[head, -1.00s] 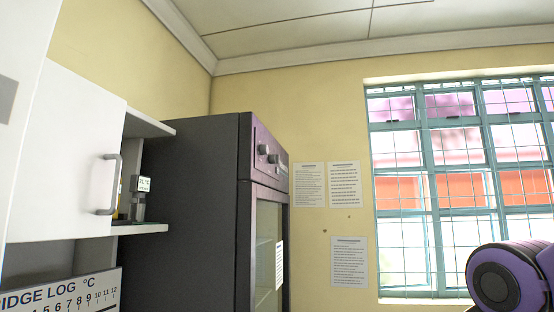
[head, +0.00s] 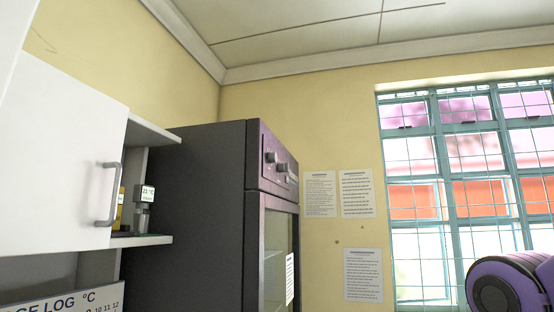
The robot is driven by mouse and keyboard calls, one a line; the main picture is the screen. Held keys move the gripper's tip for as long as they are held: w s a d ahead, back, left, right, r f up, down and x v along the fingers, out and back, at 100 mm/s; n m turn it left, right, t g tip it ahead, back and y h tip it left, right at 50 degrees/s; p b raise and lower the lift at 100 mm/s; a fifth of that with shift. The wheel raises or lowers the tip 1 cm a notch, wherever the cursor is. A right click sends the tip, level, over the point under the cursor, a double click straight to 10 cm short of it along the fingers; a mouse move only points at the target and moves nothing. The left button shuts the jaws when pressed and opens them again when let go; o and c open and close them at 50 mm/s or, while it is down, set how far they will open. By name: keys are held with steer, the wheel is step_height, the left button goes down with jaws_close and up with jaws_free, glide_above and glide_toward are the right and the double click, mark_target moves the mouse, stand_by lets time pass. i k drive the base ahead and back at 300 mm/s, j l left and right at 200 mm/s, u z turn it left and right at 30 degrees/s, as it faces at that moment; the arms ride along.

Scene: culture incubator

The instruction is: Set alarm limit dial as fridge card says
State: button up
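A tall dark incubator (head: 200,215) stands at the centre left. Its upper front panel carries dark round knobs (head: 271,157), seen at a steep angle; their settings cannot be read. A white card (head: 290,278) with small print is on its glass door. Part of a FRIDGE LOG °C board (head: 60,305) with a number scale shows at the lower left, cut off by the picture edge. A purple and black part of my arm shows at the lower right. My gripper is not in view.
A white wall cabinet (head: 60,150) with a grey handle stands at the left. Printed sheets (head: 357,193) hang on the yellow wall beside a barred window (head: 470,190).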

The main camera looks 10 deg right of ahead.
mark_target(272, 156)
steer(key=l+u, duration=0.4)
steer(key=i+l+u, duration=0.1)
steer(key=l+u, duration=0.5)
steer(key=u, duration=0.15)
steer(key=k+l+u, duration=0.1)
steer(key=l+u, duration=0.25)
